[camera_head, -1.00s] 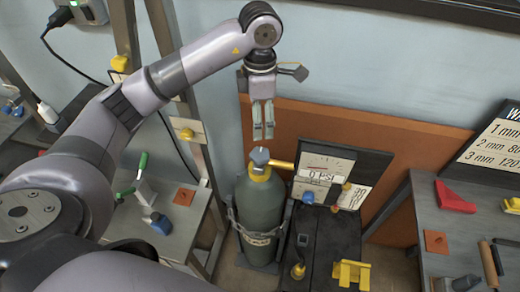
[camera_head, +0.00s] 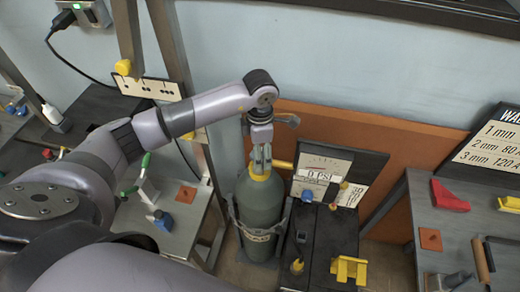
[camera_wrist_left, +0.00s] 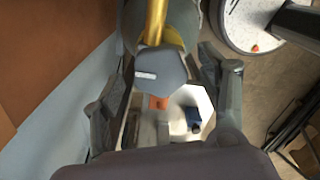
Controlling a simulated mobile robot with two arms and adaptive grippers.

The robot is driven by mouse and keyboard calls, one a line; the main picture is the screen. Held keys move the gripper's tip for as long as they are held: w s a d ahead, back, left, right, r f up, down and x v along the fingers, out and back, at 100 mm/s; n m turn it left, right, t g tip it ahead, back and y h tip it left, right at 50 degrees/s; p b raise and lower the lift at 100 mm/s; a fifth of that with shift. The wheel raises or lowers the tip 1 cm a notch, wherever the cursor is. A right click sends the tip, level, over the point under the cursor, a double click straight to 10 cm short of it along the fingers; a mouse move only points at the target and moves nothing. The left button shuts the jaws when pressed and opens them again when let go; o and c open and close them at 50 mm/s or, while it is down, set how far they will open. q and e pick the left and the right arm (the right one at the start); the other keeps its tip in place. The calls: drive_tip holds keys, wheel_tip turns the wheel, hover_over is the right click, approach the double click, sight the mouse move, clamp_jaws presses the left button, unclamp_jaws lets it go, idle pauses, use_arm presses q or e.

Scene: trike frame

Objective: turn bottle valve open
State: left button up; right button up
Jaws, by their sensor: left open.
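The gas bottle (camera_head: 260,207) is a dark green cylinder standing upright in a holder, with a yellow neck and a yellow side pipe. My left gripper (camera_head: 261,163) is directly above the bottle top, fingers pointing down. In the head view its fingers hide most of the valve knob. In the left wrist view the grey, many-sided valve knob (camera_wrist_left: 160,72) with a white mark lies between the two spread fingers (camera_wrist_left: 165,95). The gripper is open, and gaps show on both sides of the knob. My right gripper is not in view.
A gauge panel (camera_head: 322,168) reading 0 PSI stands right of the bottle on a black box (camera_head: 330,242) with a yellow bracket (camera_head: 349,270). A grey table (camera_head: 460,230) is at the right. An orange-brown board (camera_head: 400,150) stands behind.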

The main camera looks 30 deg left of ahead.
use_arm(q)
drive_tip(key=shift+c, duration=0.5)
drive_tip(key=c, duration=1.1)
